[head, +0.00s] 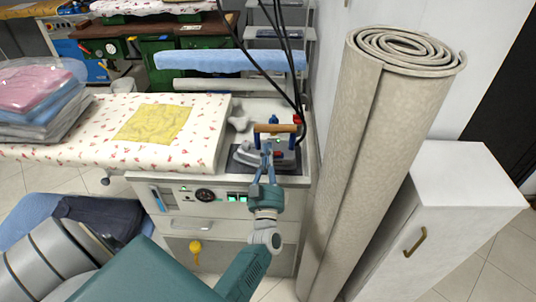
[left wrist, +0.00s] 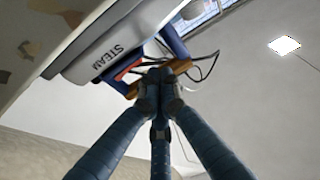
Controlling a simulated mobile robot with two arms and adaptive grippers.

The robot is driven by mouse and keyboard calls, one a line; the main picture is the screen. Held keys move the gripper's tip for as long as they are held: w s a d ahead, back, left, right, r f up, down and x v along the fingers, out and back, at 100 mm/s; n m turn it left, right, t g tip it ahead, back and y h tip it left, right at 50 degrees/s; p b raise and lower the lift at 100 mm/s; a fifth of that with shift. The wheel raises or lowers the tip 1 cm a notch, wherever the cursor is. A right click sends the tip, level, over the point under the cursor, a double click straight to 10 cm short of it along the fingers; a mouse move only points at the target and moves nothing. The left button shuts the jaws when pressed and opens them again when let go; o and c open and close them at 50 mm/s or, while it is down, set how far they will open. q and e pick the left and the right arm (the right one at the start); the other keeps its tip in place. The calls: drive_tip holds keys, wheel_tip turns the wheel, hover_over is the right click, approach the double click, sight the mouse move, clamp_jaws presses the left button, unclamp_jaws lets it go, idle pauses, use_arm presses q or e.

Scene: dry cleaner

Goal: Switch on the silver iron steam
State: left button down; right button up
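The silver iron (head: 284,158) sits on a dark rest at the right end of the ironing station, its wooden handle (head: 275,128) on top. In the left wrist view the iron's body (left wrist: 85,62) carries the word STEAM, with a red part (left wrist: 128,67) beside it, close to the handle. My left gripper (head: 267,146) is at the iron, in front of the handle. In the left wrist view its fingertips (left wrist: 158,80) are together, near the handle and red part; whether they touch either is unclear. The right gripper is out of view.
A rolled beige carpet (head: 365,150) and a white cabinet (head: 455,185) stand to the right. The flowered ironing board (head: 60,130) holds a yellow cloth (head: 153,123) and bagged clothes (head: 40,100). Black cables (head: 245,45) hang down to the iron. The station's front has a gauge (head: 205,195).

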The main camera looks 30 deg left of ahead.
use_arm(q)
wheel_tip(320, 180, up, 3)
drive_tip(key=shift+a+r+p, duration=0.15)
drive_tip(key=shift+p, duration=0.6)
approach(268, 128)
drive_tip(key=f+v, duration=0.1)
drive_tip(key=v, duration=0.5)
drive_tip(key=shift+w, duration=0.15)
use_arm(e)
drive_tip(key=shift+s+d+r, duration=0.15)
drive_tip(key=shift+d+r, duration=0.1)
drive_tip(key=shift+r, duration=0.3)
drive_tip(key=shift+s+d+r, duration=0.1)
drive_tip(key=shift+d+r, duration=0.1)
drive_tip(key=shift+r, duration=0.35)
